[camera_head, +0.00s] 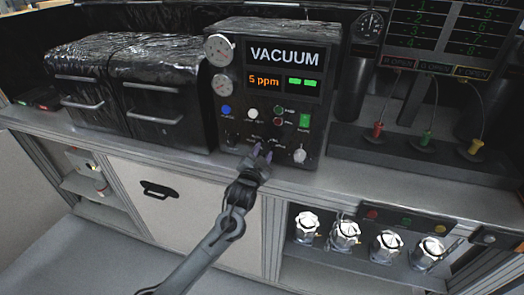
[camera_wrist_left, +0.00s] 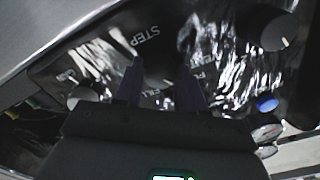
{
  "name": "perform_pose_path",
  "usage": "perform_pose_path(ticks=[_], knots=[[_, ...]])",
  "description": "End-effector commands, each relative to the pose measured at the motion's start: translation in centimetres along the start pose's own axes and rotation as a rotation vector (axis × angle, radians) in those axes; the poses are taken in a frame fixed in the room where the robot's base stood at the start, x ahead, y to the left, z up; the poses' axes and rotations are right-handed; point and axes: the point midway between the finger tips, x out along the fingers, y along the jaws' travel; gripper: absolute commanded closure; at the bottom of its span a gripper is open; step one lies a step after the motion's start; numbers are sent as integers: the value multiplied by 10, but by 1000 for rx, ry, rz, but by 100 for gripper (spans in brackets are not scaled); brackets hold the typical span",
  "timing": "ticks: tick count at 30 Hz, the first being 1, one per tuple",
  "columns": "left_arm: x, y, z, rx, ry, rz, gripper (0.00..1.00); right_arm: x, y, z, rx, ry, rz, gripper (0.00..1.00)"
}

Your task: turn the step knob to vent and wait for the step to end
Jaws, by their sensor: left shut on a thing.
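The black control box (camera_head: 285,92) has a display reading VACUUM (camera_head: 285,57) and 5 ppm, with two green bars. My left gripper (camera_head: 264,153) is at the lower middle of its front panel, shut on the step knob. In the left wrist view the dark step knob (camera_wrist_left: 160,73) sits between the two purple-grey fingers of the left gripper (camera_wrist_left: 161,88), below the STEP lettering. The gripper mostly hides the knob in the head view. I cannot tell which label its pointer faces. My right gripper is not in view.
A silver knob (camera_head: 299,155) sits right of the gripper and a dark knob (camera_head: 231,138) left. A blue button (camera_head: 226,110), a white button (camera_head: 252,113) and a green switch (camera_head: 304,120) are above. Two pressure gauges (camera_head: 219,48) stick out at the box's left edge.

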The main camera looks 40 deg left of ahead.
Motion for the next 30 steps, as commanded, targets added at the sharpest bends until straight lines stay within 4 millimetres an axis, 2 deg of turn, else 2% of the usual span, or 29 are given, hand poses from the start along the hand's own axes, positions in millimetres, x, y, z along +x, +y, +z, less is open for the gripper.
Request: perform_pose_path(ticks=[1, 6, 18, 30], knots=[[0, -1, -3, -39, -2, 2, 91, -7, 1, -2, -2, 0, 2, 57], [0, -1, -3, -185, -3, 1, 91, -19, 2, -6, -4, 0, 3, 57], [0, 0, -2, -487, -1, 1, 91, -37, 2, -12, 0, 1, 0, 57], [0, 1, 0, -612, -1, 1, 91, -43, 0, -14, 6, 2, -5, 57]])
